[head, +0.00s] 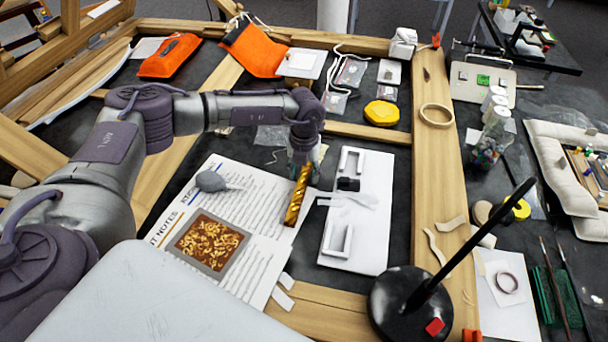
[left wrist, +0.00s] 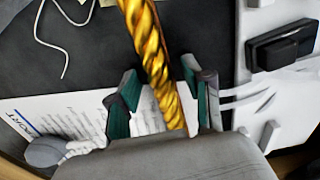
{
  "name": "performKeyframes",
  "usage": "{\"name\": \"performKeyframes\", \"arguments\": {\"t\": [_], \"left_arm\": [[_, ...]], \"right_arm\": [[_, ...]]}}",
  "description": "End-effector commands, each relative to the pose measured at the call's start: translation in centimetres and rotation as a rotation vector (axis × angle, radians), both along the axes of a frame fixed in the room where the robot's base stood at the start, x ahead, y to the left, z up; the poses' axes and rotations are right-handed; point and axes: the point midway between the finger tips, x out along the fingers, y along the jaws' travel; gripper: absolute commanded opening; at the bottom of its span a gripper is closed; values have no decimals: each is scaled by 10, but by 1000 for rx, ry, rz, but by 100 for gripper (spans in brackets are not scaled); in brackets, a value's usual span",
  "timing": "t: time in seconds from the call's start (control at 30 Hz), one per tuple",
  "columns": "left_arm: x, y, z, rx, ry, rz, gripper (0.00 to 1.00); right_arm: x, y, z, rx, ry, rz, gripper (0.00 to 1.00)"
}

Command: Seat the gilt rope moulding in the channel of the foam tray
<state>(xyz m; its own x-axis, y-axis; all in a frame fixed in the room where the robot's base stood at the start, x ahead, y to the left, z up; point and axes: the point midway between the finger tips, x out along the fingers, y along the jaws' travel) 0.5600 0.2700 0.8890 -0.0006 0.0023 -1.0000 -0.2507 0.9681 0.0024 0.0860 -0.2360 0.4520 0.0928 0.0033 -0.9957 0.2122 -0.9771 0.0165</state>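The gilt rope moulding (head: 297,197) is a twisted gold bar beside the printed sheet's right edge, left of the foam tray; the gripper hides its far end. In the left wrist view the moulding (left wrist: 158,65) runs between the two green-padded fingers. My left gripper (left wrist: 163,102) is open around it, with gaps visible on both sides. In the head view the left gripper (head: 306,158) is over the moulding's far end. The white foam tray (head: 372,225) has cut-out recesses; a black block (head: 348,184) and translucent strips lie across its middle. My right gripper is not in view.
A printed sheet (head: 262,263) with a gilt pattern picture and a grey bulb blower (head: 210,181) lies left. A black round base with a slanted rod (head: 400,305) stands near the tray's front right. Wooden rails frame the dark work surface. A yellow tape measure (head: 381,113) lies behind the tray.

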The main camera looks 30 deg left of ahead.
Motion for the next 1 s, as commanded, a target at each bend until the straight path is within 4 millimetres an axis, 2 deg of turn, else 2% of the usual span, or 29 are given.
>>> {"name": "performKeyframes", "arguments": {"t": [0.03,0.2,0.27,0.67,0.77,0.93,1.0], "left_arm": [[0,0,0,0,0,0,37],[0,0,0,0,0,0,8],[0,0,1,0,0,1,0],[1,0,5,-1,-2,1,0],[1,0,14,-1,-3,0,0],[1,-1,42,-2,-7,0,0],[-10,-16,50,-3,-3,-7,0]], "right_arm": [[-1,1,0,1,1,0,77],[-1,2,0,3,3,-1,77],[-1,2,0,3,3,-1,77],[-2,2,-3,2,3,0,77],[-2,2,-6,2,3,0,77],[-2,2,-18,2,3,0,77],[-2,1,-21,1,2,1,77]]}}
